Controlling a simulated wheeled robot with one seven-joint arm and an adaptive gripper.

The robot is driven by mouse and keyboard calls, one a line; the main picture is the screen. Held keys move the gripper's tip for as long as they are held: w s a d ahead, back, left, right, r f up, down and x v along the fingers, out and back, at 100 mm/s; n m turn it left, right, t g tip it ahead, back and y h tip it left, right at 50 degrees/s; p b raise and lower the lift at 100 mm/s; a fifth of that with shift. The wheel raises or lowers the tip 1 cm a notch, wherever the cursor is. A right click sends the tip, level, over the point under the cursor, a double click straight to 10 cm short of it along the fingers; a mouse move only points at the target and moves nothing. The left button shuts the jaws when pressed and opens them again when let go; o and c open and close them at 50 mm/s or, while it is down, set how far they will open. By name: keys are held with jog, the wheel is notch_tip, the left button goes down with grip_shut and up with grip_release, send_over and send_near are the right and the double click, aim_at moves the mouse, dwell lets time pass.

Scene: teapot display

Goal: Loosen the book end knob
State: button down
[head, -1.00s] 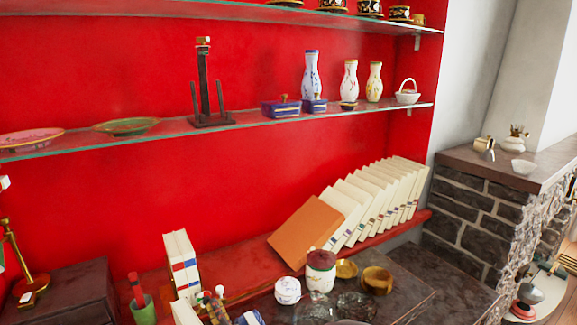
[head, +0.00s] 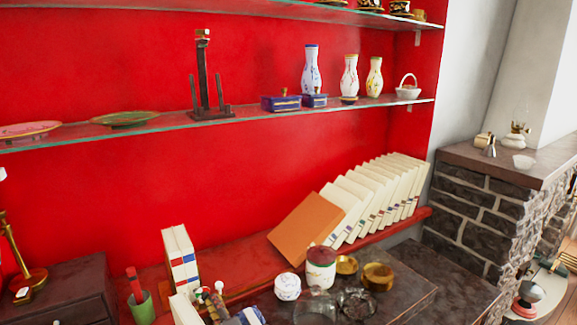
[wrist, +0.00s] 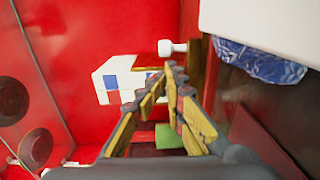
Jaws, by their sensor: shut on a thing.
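A small white knob (wrist: 172,47), which I take for the book end knob, shows in the wrist view at the fingertips. My gripper (wrist: 174,76) has yellow and dark fingers that come together at the tips, right against the knob. It is shut on the knob, though the exact contact is hard to see. White books (wrist: 118,80) with blue and red labels are just left of the fingertips. In the head view these upright white books (head: 180,258) stand at the bottom, left of the middle. The book end's body cannot be made out.
A green cup (head: 142,308) with a red item stands left of the books. A red-lidded jar (head: 320,270), a white pot (head: 287,287) and brass dishes (head: 377,277) stand to the right. Leaning books (head: 375,205) fill the red shelf behind. A glass shelf (head: 280,117) runs above.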

jog(key=shift+w+r, duration=0.25)
jog(key=shift+r, duration=0.7)
jog(key=shift+s+d, duration=0.15)
jog(key=shift+d, duration=0.05)
jog(key=shift+f+v, duration=0.2)
jog(key=shift+v, duration=0.8)
jog(key=shift+f+v, duration=0.2)
jog(key=shift+v, duration=0.75)
jog(key=shift+f+v, duration=0.2)
jog(key=shift+v, duration=0.8)
jog(key=shift+d, duration=0.1)
